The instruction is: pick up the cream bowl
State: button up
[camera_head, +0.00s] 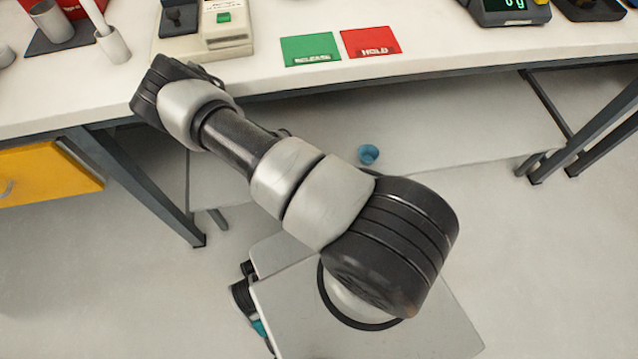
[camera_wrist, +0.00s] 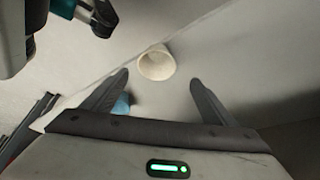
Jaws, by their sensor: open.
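The cream bowl (camera_wrist: 156,63) shows in the wrist view, a pale round bowl with its opening visible, on a light grey surface near that surface's edge. My gripper (camera_wrist: 160,78) is open and empty, its two dark fingers apart. In the picture the bowl lies between and slightly beyond the fingertips, with no visible contact. I cannot tell the exact distance. The head view shows neither the bowl nor the gripper fingers.
A blue cup (camera_head: 368,154) stands on the low shelf (camera_head: 460,130) under the white workbench (camera_head: 440,55). In the wrist view a blue object (camera_wrist: 121,105) is partly hidden by the left finger. Bench legs and a yellow drawer (camera_head: 45,172) flank the shelf.

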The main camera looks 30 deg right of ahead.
jog(key=b+x, duration=0.1)
jog(key=x, duration=0.3)
jog(key=shift+f, duration=0.1)
jog(key=x, duration=0.1)
jog(key=b+x, duration=0.1)
jog(key=x, duration=0.1)
jog(key=b+x, duration=0.1)
jog(key=x, duration=0.1)
jog(key=shift+s+f, duration=0.15)
jog(key=shift+s, duration=0.2)
jog(key=c, duration=1.1)
